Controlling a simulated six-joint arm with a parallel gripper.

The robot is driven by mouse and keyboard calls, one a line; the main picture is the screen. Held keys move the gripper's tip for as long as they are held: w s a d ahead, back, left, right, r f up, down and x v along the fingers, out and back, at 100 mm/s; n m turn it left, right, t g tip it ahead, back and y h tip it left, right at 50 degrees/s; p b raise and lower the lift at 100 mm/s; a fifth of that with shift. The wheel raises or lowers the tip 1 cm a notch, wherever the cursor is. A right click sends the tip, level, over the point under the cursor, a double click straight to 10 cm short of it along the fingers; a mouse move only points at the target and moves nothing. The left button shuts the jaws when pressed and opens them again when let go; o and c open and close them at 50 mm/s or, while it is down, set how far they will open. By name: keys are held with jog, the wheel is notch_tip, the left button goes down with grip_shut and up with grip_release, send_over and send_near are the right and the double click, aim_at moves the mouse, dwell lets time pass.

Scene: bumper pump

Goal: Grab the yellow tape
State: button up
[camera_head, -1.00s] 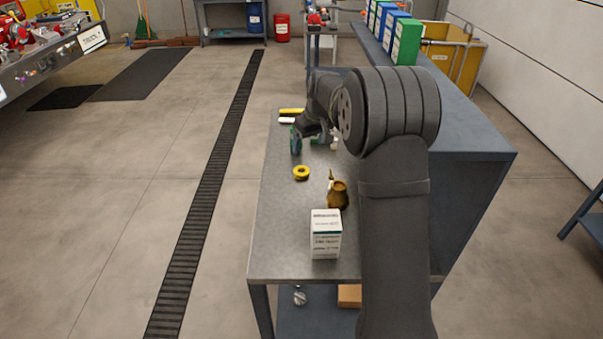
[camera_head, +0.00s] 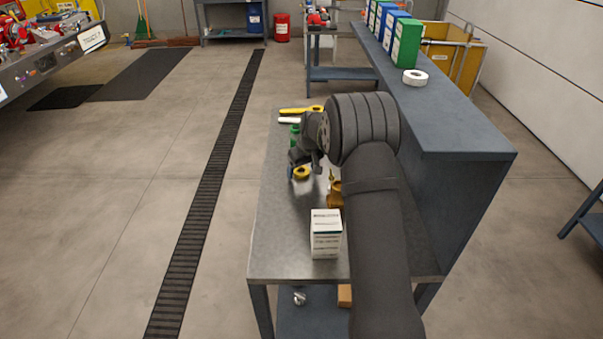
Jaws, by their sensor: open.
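The yellow tape (camera_head: 302,174) is a small roll lying flat on the grey workbench top (camera_head: 280,225), left of the middle. My gripper (camera_head: 302,166) is open and close above the tape's far side, pointing down. It covers part of the roll's far edge. I cannot tell whether its fingers touch the tape or stand around it.
A white box (camera_head: 326,233) stands near the bench's front edge. A brown pot (camera_head: 335,196) is partly hidden by my arm. A green bottle (camera_head: 295,134) and a yellow tool (camera_head: 300,110) lie beyond the gripper. A white roll (camera_head: 415,77) rests on the raised shelf.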

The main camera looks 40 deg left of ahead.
jog(key=c, duration=1)
jog(key=shift+c, duration=0.2)
